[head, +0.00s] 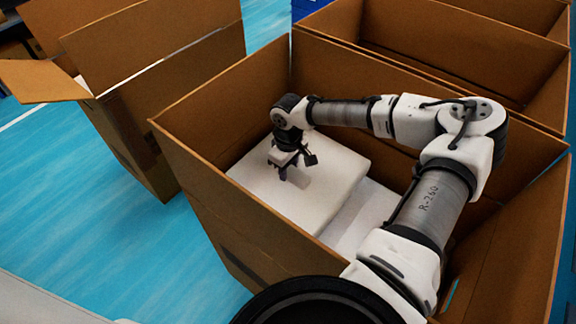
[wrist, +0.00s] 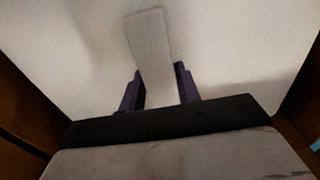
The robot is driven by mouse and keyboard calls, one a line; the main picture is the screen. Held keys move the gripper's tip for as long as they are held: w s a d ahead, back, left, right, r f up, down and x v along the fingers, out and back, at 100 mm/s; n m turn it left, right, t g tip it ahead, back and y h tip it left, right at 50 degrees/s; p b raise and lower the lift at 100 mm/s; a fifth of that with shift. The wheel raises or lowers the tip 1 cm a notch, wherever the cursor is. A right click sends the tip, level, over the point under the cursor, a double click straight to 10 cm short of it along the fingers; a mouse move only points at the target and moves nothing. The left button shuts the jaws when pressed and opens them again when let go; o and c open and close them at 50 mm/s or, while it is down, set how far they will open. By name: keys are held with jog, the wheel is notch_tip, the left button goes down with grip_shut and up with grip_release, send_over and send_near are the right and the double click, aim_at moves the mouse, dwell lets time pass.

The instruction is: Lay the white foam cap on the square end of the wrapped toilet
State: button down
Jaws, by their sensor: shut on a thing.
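The white foam cap (head: 315,190) is a thick, flat slab inside an open cardboard box, at the box's far left part in the head view. It fills most of the wrist view (wrist: 70,50). My gripper (head: 285,172) is over the cap's top and shut on a pale upright strip (wrist: 153,60), seen between the two dark fingers in the wrist view. The strip seems to be part of the cap. A white surface (head: 365,222), likely the wrapped toilet, shows beside and below the cap. Most of it is hidden by the cap and my arm.
The cardboard box (head: 215,210) has high walls close around the cap and my arm. Another open box (head: 150,90) stands to the left, and more boxes (head: 440,60) stand behind. The blue floor (head: 80,190) is clear at the left.

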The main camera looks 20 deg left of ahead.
jog(key=c, duration=0.9)
grip_release()
notch_tip(320, 180, up, 14)
jog(key=shift+f+b, duration=0.1)
jog(key=shift+b, duration=0.5)
